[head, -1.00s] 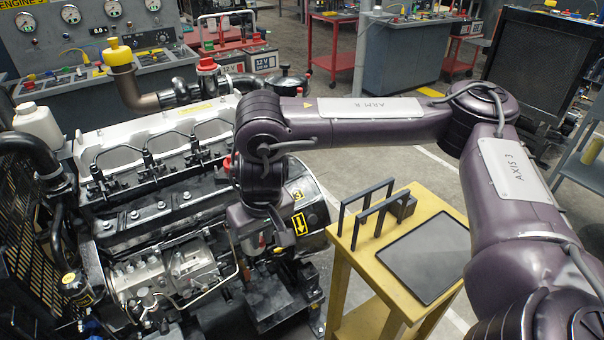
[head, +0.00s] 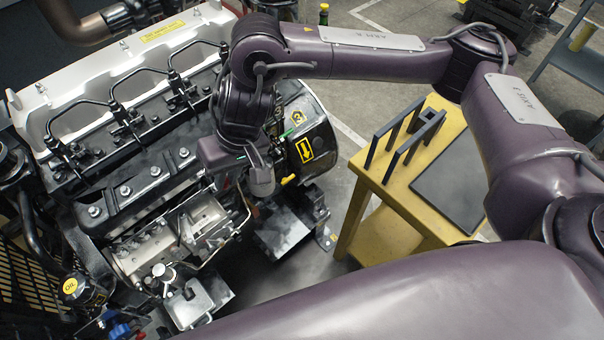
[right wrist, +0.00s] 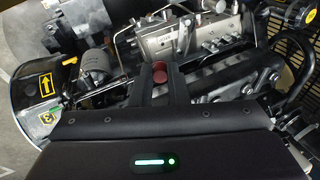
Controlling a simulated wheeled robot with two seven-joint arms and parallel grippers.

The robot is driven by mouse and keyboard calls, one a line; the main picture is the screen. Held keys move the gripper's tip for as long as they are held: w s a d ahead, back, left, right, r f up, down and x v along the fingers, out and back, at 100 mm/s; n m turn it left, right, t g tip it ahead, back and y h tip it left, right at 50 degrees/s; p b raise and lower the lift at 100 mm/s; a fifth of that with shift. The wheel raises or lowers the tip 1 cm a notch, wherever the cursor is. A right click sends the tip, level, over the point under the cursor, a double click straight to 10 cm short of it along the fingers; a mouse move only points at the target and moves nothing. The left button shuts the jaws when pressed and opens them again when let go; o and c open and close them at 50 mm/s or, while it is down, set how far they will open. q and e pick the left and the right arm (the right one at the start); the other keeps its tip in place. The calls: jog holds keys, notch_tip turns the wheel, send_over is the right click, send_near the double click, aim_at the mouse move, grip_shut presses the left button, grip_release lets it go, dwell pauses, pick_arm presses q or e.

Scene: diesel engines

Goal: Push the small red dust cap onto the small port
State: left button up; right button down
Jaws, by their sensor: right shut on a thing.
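The small red dust cap (right wrist: 160,77) shows between the two dark fingers of my right gripper (right wrist: 159,82) in the right wrist view. The fingers are shut on it, and it is held over the engine. In the head view my right gripper (head: 232,180) hangs at the side of the engine (head: 125,185), near the black cylinder with a yellow arrow label (head: 305,150). Its fingertips and the cap are mostly hidden there. I cannot pick out the small port in either view. My left gripper is not in view.
A silver pump block (head: 145,250) with thin pipes sits below the right gripper. A grey canister (head: 262,180) stands close beside it. A yellow stand (head: 400,215) with a black pad and upright black frames is to the right. Floor shows between engine and stand.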

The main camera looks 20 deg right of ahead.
jog(key=a+r+m+y, duration=0.2)
jog(key=a+y, duration=0.3)
jog(key=a, duration=0.4)
jog(key=m+t+h+b, duration=0.3)
jog(key=m+t+b, duration=0.3)
jog(key=m+t, duration=1)
send_near(279, 153)
jog(key=shift+f+x, duration=0.2)
jog(key=shift+x, duration=2.95)
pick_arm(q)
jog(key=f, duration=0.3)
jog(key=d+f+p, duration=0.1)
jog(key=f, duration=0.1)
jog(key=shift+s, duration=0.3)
pick_arm(e)
jog(key=shift+r, duration=0.15)
